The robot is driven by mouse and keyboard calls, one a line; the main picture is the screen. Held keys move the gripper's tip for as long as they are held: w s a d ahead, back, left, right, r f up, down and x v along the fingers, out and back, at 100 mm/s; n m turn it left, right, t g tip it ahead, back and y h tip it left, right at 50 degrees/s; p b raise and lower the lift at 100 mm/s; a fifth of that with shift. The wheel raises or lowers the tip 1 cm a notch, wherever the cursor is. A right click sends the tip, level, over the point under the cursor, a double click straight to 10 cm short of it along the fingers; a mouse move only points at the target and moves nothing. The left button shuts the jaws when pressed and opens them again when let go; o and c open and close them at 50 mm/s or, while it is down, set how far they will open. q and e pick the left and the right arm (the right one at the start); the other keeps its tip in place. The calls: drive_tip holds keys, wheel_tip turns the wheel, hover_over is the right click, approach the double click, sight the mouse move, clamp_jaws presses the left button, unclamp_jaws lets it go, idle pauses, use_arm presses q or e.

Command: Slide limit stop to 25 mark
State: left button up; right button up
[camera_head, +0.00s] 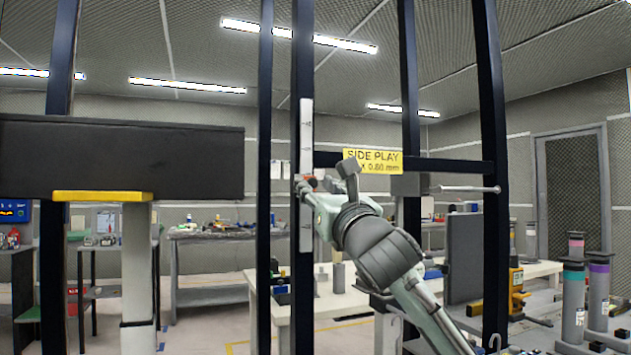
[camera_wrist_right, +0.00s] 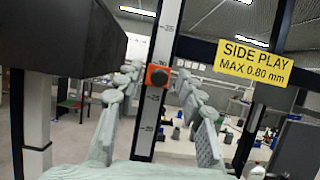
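The limit stop is a small orange-red block with a dark centre (camera_wrist_right: 157,76), set on a white vertical scale strip (camera_wrist_right: 165,40) on a dark post. In the head view a bit of its red (camera_head: 312,182) shows by my gripper, and the scale (camera_head: 306,135) rises above. My right gripper (camera_head: 307,187) is at the stop. In the wrist view its two pale fingers are spread either side of the stop, with gaps visible. My left gripper is not in view.
Dark uprights stand either side, with a crossbar and a yellow "SIDE PLAY" sign (camera_wrist_right: 254,62) just right of the scale. A dark horizontal beam (camera_head: 120,157) is at left. A grey rod (camera_head: 465,189) sticks out at right. Workbenches (camera_head: 340,295) stand behind.

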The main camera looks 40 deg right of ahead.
drive_tip(key=shift+w+r, duration=0.1)
drive_tip(key=shift+w, duration=0.2)
clamp_jaws()
